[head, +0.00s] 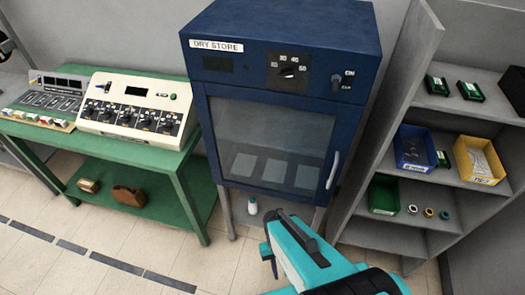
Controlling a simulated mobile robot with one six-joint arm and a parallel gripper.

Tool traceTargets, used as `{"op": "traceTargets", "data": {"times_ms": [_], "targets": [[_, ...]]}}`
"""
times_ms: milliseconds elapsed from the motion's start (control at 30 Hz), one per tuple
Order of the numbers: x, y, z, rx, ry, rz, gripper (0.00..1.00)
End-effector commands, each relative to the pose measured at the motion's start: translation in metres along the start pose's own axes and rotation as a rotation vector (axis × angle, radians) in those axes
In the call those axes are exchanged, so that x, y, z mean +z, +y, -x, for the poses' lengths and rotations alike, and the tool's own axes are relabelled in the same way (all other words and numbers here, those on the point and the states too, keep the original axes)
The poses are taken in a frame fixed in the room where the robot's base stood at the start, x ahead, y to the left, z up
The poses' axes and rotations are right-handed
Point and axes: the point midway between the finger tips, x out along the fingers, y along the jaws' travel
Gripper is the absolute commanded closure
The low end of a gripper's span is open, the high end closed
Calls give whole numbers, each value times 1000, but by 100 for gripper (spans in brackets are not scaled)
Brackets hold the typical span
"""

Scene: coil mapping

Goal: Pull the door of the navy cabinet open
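The navy cabinet (283,26) stands on legs at the centre of the head view, labelled DRY STORE. Its glass-fronted door (272,147) looks closed, and pale flat items show behind the glass. A light vertical handle (333,170) sits at the door's right side. My gripper (270,262) is low in the view, below and in front of the cabinet, apart from the handle. Its fingers are seen from an angle that does not show whether they are open or shut. Nothing is seen held in it.
A green bench (186,152) with a cream control box (137,105) stands left of the cabinet. A grey shelf unit (385,160) with coloured bins stands close on the right. A small white bottle (252,206) is below the cabinet. Tiled floor (130,238) is clear at lower left.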

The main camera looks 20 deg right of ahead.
Motion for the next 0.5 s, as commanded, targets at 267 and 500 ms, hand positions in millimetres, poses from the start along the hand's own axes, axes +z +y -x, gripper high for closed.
{"op": "traceTargets", "data": {"times_ms": [267, 500], "targets": [[-7, 0, -15, 0, -2, 1, 82], [-23, 0, -48, 0, -6, 4, 82]]}}
